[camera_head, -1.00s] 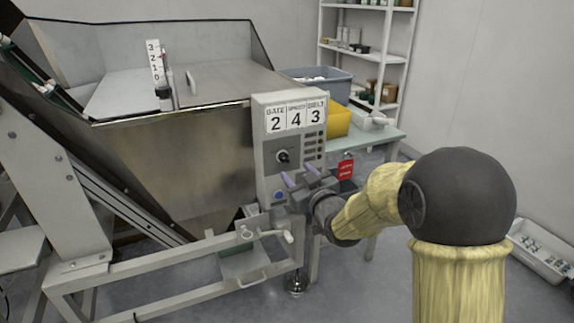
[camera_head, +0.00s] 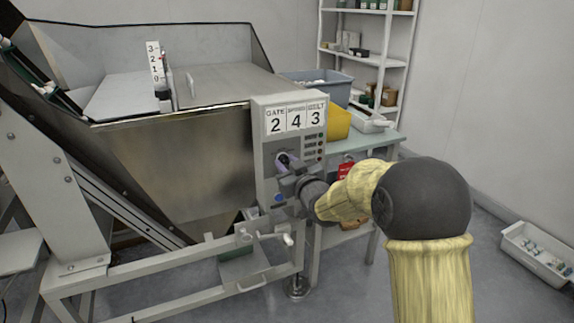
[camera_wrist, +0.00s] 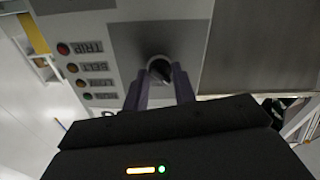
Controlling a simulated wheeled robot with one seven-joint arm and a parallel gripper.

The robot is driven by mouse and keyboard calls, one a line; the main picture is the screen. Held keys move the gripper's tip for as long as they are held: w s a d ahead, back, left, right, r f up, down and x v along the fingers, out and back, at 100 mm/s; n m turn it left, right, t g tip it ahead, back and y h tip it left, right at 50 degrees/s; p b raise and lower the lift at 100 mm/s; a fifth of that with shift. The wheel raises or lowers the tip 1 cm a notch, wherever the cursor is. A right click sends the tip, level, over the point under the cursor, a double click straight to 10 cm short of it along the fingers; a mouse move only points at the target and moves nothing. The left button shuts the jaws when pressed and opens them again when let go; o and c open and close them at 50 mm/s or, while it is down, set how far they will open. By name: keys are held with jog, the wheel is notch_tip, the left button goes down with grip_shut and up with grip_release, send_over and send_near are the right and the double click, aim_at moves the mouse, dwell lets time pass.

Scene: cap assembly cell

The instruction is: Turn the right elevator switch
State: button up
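The switch, a dark round knob (camera_head: 282,158) on the grey control panel (camera_head: 262,225), is partly hidden by my gripper (camera_head: 285,161) in the head view. In the wrist view the knob (camera_wrist: 160,68) sits on a dark plate, with a light mark on its face. My gripper's two purple fingers (camera_wrist: 160,80) are apart, one on each side of the knob. Whether they touch it is hard to tell. The panel's labels read GATE 2, a middle one 4 and BELT 3.
Several small lamps (camera_wrist: 72,68) run beside the knob. A steel hopper (camera_head: 190,150) stands left of the panel, and a frame rail (camera_head: 190,263) runs below. A green-topped table (camera_head: 375,141) stands behind.

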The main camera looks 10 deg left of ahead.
jog(key=shift+c, duration=0.8)
jog(key=shift+m, duration=0.3)
jog(key=m+p, duration=0.1)
jog(key=m, duration=0.2)
jog(key=shift+r+p, duration=0.1)
jog(key=shift+p, duration=0.25)
jog(key=m+p, duration=0.1)
jog(key=m, duration=0.3)
jog(key=shift+m+p, duration=0.4)
jog(key=m+p, duration=0.2)
jog(key=m, duration=0.3)
jog(key=shift+m, duration=0.3)
jog(key=shift+m+p, duration=0.8)
jog(key=shift+m, duration=1.2)
jog(key=o, duration=1)
